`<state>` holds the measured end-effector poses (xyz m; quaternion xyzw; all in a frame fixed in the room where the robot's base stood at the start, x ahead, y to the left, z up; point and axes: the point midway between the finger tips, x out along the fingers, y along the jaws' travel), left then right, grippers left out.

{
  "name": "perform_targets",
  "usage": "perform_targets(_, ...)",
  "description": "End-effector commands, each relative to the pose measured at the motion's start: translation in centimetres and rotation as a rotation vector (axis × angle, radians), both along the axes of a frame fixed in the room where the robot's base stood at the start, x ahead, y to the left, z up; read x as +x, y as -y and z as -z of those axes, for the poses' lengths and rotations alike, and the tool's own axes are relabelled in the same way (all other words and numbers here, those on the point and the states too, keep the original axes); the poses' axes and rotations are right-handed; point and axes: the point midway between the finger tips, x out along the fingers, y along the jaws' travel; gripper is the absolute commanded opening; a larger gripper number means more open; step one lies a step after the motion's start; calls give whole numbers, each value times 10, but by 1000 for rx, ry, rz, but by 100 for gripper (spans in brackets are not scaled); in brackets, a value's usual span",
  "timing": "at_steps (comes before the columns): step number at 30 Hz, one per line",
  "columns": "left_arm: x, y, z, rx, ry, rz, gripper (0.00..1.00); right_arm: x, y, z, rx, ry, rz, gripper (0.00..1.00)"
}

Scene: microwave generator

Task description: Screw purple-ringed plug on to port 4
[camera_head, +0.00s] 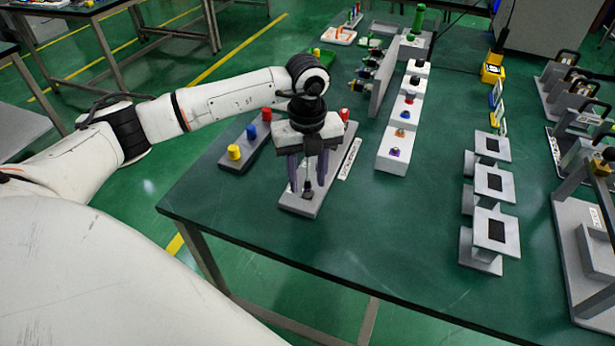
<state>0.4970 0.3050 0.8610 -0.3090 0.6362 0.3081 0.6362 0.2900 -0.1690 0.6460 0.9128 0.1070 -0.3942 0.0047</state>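My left gripper (308,178) points down over the near end of a small grey base (316,205) on the green table. Its two fingers are apart, one on each side of a small dark upright piece (307,188); I cannot tell whether they touch it. A small purple-topped piece (395,152) stands on the near end of a long white block (391,165), right of my gripper; it may be the purple-ringed plug. An upright grey panel (384,80) behind has connectors (370,73) on its left face. Port numbers are not legible. My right gripper is not in view.
Left of my gripper a grey base holds yellow (234,152) and blue (252,131) knobs. Several grey stands with black squares (495,183) are at right, and metal fixtures (597,235) at the far right. The table's front middle (390,240) is clear.

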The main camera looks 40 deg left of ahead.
Motion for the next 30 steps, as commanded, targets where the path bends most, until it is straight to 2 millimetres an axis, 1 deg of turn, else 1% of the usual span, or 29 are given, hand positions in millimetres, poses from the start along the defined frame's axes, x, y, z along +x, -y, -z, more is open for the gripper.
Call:
perform_targets(3,-1,0,7,0,-2,0,39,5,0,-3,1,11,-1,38)
perform_targets(11,0,0,8,1,-1,0,39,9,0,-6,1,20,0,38)
perform_targets(14,0,0,8,1,-1,0,24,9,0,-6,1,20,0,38)
perform_targets(18,0,0,8,1,-1,0,0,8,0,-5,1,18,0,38)
perform_targets(25,0,0,8,1,-1,12,0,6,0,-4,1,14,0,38)
perform_targets(30,0,0,8,1,1,68,0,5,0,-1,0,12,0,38)
